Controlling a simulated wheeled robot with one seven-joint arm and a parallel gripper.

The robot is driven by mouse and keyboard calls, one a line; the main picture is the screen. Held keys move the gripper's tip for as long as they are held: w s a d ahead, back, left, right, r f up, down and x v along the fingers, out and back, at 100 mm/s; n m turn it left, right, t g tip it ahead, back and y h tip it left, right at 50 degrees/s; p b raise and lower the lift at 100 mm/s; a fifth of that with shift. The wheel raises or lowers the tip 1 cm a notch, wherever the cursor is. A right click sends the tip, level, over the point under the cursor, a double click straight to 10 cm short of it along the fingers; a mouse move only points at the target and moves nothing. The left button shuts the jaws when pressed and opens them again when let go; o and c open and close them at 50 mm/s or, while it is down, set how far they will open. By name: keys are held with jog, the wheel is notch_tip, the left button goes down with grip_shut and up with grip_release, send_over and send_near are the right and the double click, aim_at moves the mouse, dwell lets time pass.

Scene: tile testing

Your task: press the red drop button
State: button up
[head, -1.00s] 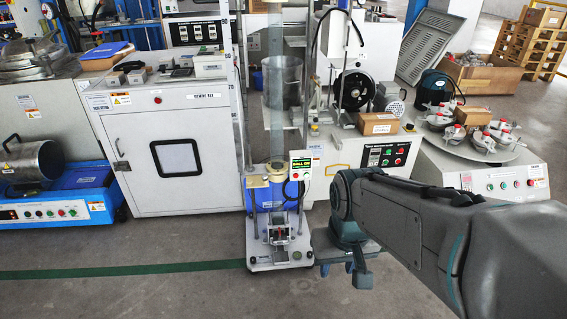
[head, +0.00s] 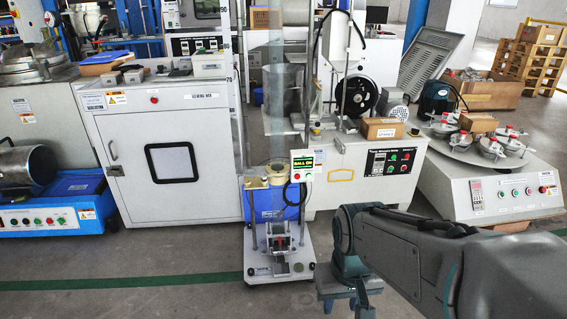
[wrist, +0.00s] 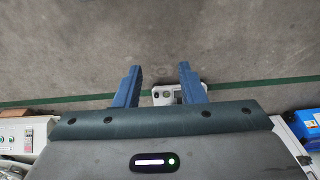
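The ball drop tester (head: 265,232) stands on the floor at the middle of the head view, with a tall clear tube above a blue drum. A small white control box (head: 303,177) on it has a display with green letters. Reddish marks below the display are too small to tell as a button. My gripper (wrist: 160,85) is open and empty in the wrist view, its blue fingers apart and pointing at the floor. The tester's white base shows beyond and between the fingers. In the head view my gripper is right of the tester's base, its fingertips unclear.
A white cabinet (head: 165,150) stands left of the tester. A machine with coloured buttons (head: 388,160) stands behind and to the right, and a round-table machine (head: 490,190) is farther right. The grey floor in front, with a green line (head: 120,284), is clear.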

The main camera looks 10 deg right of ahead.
grip_shut()
jog(key=shift+r, duration=0.1)
dwell(1.6)
